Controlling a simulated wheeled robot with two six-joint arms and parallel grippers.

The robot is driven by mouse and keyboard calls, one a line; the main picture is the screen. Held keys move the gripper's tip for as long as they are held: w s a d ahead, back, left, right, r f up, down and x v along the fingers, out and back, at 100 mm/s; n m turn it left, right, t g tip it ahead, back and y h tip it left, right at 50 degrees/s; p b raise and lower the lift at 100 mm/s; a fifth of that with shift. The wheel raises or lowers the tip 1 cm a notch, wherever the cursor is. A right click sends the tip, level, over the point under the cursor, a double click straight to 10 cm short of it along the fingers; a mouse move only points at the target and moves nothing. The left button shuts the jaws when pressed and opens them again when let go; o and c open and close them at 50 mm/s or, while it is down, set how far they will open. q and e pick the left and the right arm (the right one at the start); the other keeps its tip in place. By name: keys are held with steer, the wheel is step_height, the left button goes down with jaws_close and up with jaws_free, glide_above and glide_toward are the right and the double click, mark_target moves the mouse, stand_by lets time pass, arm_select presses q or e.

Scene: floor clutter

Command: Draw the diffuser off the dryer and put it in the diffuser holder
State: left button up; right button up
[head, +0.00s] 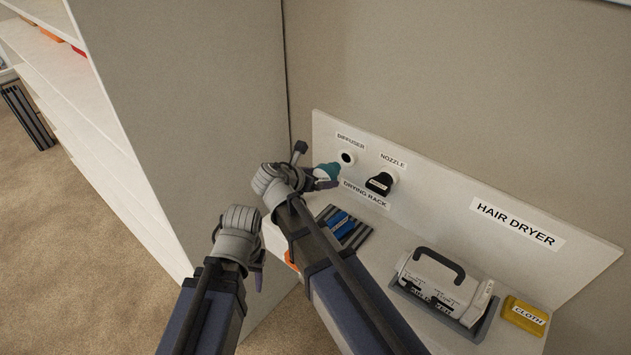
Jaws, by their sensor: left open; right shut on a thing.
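A teal piece, which looks like the diffuser (327,172), is at the tip of my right gripper (309,167), which is shut on it. It is close to the left of the diffuser holder (346,158), a white round fitting with a dark centre under the DIFFUSER label. I cannot tell whether they touch. The likely dryer (446,279), a white body with a black handle, lies in a grey cradle below the HAIR DRYER sign, apart from the teal piece. My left gripper (239,252) is open, lower left of the right one, away from the shelf.
A black nozzle (380,184) sits on the fitting under NOZZLE. Blue and dark items (344,226) lie below the DRYING RACK label.

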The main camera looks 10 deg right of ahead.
mark_target(331, 166)
steer(key=shift+w+d, duration=0.95)
steer(key=shift+d, duration=0.25)
steer(key=shift+w+d, duration=0.95)
steer(key=shift+d, duration=0.25)
stand_by(1.0)
steer(key=o, duration=1.2)
steer(key=p+v, duration=0.4)
steer(key=v, duration=0.3)
steer(key=shift+s+a+r, duration=0.2)
steer(key=shift+s+r, duration=0.05)
